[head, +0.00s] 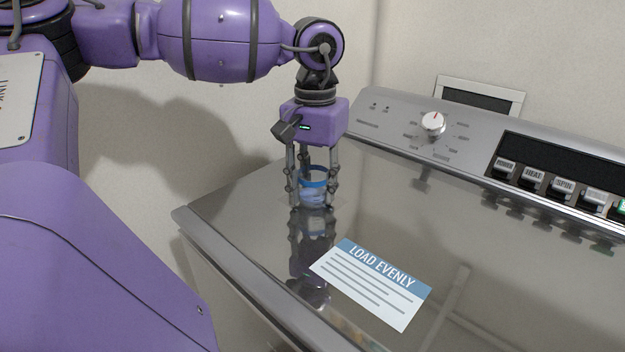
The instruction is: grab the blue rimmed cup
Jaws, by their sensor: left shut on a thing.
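The blue rimmed cup (313,184) is a small clear cup with a blue band around its rim. It stands upright on the shiny washer lid (400,190), near the lid's back left part. My left gripper (312,196) points straight down over it and is shut on the cup, with its fingers on either side. The fingers hide parts of the cup's sides. The cup's base appears at or very close to the lid; I cannot tell if there is a small gap. My right gripper is not in view.
A "LOAD EVENLY" label (372,283) lies flat on the lid in front of the cup. The control panel with a white knob (433,123) and several buttons (563,188) rises behind the lid. The lid right of the cup is clear. A wall stands behind.

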